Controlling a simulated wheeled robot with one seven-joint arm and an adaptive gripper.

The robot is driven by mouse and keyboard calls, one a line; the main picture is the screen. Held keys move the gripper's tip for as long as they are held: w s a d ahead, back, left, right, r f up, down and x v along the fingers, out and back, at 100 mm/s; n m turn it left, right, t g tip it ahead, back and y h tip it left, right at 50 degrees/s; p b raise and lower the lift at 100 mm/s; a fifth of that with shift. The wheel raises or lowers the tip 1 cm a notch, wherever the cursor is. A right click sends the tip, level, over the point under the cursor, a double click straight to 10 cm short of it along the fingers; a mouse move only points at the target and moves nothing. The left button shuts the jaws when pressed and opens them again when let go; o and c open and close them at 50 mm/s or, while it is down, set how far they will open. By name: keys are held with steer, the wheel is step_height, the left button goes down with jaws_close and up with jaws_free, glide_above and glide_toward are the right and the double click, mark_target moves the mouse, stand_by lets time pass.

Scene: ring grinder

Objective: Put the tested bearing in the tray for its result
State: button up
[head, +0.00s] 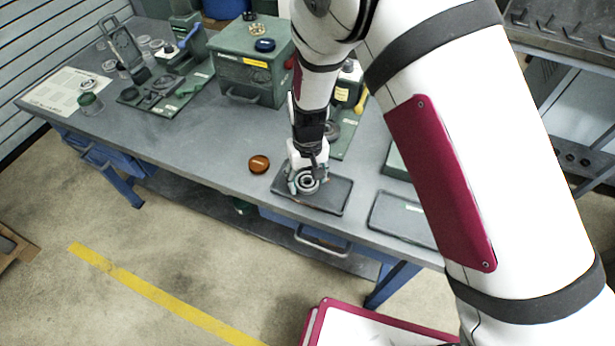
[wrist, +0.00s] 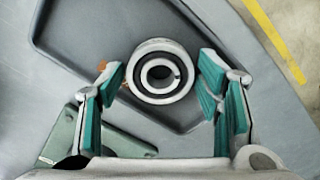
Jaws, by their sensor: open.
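The bearing (wrist: 160,72) is a metal ring with a dark inner groove. It sits in a shallow dark grey tray (wrist: 110,22), near one side of it. My gripper (wrist: 160,78) is open, with its teal-padded fingers on either side of the bearing and gaps showing between pads and ring. In the head view the bearing (head: 307,183) shows at the left end of the tray (head: 326,196), with my gripper (head: 306,178) right over it. A second dark tray (head: 404,220) lies to the right, with a small pale label; it looks empty.
An amber round cap (head: 259,164) lies just left of the near tray. A green box (head: 250,62) and a green test fixture (head: 165,90) stand further back.

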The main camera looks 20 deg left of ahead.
step_height(320, 180, up, 12)
steer(key=b, duration=0.1)
steer(key=shift+r+b, duration=0.15)
steer(key=shift+b, duration=0.15)
steer(key=d+r+m+t+y, duration=0.2)
steer(key=d+r+m, duration=0.1)
steer(key=d+r, duration=1.45)
steer(key=s+d+r+m+t+h, duration=0.1)
steer(key=s+d+r+m, duration=0.1)
steer(key=s+d, duration=0.5)
steer(key=s+d+r+m+t+h, duration=0.1)
steer(key=s+d+r+m+t, duration=0.1)
steer(key=s+d+r, duration=0.3)
steer(key=s+d, duration=0.2)
steer(key=d, duration=0.2)
steer(key=shift+s+r+t, duration=0.15)
steer(key=shift+r+t, duration=0.05)
steer(key=shift+t, duration=0.1)
steer(key=shift+c, duration=0.5)
